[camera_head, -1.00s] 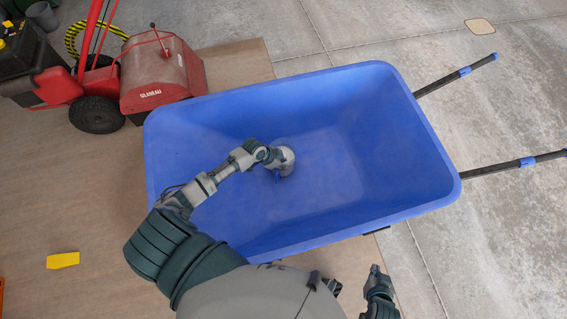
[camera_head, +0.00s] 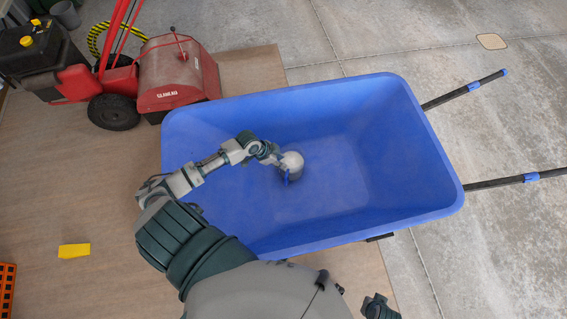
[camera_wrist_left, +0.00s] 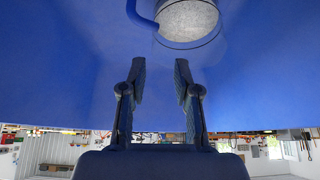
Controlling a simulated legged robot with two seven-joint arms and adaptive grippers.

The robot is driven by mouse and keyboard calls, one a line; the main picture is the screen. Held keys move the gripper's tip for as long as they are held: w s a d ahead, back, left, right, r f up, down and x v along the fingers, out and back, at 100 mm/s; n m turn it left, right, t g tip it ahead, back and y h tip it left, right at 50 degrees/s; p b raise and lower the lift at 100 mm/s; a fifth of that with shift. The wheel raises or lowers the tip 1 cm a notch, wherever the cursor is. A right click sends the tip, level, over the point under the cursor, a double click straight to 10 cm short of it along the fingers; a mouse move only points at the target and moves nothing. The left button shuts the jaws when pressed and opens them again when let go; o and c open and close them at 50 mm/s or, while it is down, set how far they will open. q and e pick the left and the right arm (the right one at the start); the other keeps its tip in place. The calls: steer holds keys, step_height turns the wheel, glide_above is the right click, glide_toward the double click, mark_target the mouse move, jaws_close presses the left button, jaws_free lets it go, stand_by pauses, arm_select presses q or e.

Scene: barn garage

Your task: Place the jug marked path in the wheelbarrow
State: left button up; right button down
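The blue wheelbarrow (camera_head: 345,216) fills the middle of the head view. A jug (camera_head: 292,161) with a pale grey speckled round face and a blue handle is inside the tub, touching or very near its floor. It also shows at the top of the left wrist view (camera_wrist_left: 188,20). No marking on it is readable. My left gripper (camera_head: 277,156) reaches into the tub beside the jug. In the left wrist view its fingers (camera_wrist_left: 160,72) are apart with nothing between them, and the jug lies beyond the tips. A dark part of my right arm (camera_head: 378,308) shows at the bottom edge; its fingers are unclear.
A red machine (camera_head: 175,78) with a black engine stands close to the wheelbarrow's far left corner. Two handles (camera_head: 525,178) stick out to the right. A yellow piece (camera_head: 74,250) and an orange crate (camera_head: 7,288) lie on the left floor. The concrete at right is clear.

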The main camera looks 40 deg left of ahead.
arm_select(q)
steer(key=s+d+f+n+g+y, duration=0.15)
steer(key=s+d+f, duration=0.25)
steer(key=s+d, duration=0.85)
steer(key=s+a+r+n+y, duration=0.1)
steer(key=s+n, duration=0.3)
steer(key=s, duration=0.6)
steer(key=shift+r+g+y, duration=0.25)
steer(key=shift+g+y, duration=0.1)
steer(key=shift+y, duration=0.2)
steer(key=shift+s+a+n, duration=0.1)
steer(key=shift+a+n, duration=0.1)
steer(key=shift+n, duration=0.05)
